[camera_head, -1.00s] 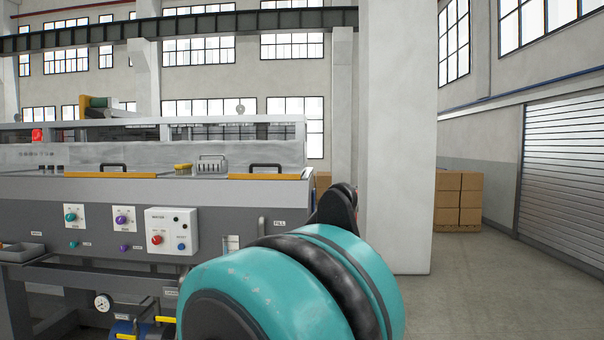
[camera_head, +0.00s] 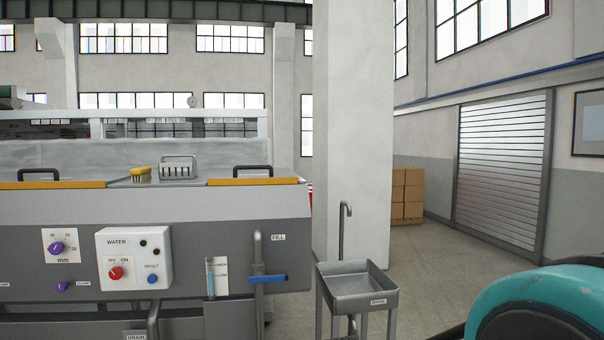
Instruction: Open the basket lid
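A small grey slotted metal basket (camera_head: 178,168) with a handle stands on top of the grey machine, beside a yellow brush (camera_head: 140,174). I cannot make out whether it has a lid. To its right is a panel with a yellow front edge (camera_head: 240,182) and a black handle (camera_head: 253,171). A similar yellow-edged panel (camera_head: 60,184) with a black handle (camera_head: 38,174) lies to its left. Both panels look flat. A teal part of my arm shows at the lower right. My gripper is out of view.
The grey machine (camera_head: 200,220) fills the left side, with a white water control box (camera_head: 134,258) and a blue-handled tap (camera_head: 266,279) on its front. A grey rinse sink (camera_head: 358,285) stands right of it, before a pillar (camera_head: 352,130). Open floor lies right, near cardboard boxes (camera_head: 408,192).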

